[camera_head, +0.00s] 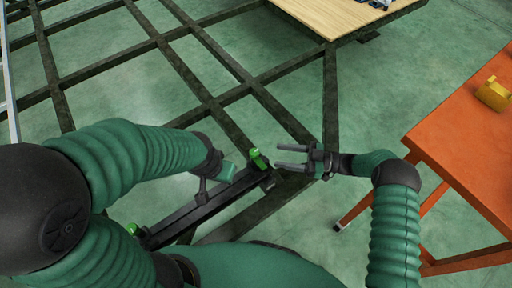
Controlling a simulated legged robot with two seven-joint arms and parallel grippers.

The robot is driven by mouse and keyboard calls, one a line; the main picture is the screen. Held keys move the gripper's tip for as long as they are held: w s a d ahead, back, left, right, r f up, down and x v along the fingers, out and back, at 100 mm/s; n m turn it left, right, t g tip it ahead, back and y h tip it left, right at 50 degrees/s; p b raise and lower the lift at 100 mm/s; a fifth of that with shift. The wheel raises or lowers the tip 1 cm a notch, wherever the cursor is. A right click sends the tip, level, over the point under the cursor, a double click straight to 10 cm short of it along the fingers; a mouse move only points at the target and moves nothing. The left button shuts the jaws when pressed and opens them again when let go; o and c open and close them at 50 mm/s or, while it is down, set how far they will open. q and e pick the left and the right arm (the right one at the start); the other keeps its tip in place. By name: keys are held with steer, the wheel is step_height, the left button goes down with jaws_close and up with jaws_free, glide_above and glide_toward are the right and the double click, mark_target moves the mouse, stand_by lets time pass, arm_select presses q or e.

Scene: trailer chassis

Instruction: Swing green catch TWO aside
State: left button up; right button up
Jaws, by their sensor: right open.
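Two bright green catches sit on a dark bar that runs diagonally below the frame. One green catch (258,159) is near the bar's upper right end; another green catch (132,229) is at its lower left end. I cannot read which is number two. My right gripper (280,156) is open and empty, its two fingers pointing left, just right of the upper catch and apart from it. My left gripper (204,190) is over the middle of the bar, left of the upper catch; its fingers are too small and dark to tell their state.
The dark chassis frame (185,72) spreads across the floor at the upper left. A wooden panel (335,14) lies at the top. An orange table (470,135) with a yellow part (493,95) stands at the right. Open floor lies between the frame and the table.

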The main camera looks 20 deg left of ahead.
mark_target(254, 151)
steer(key=a, duration=0.3)
steer(key=a+b, duration=0.1)
steer(key=a, duration=0.2)
steer(key=s+a, duration=0.1)
steer(key=a, duration=0.3)
steer(key=shift+s+b, duration=0.1)
steer(key=shift+b, duration=0.3)
jaws_close()
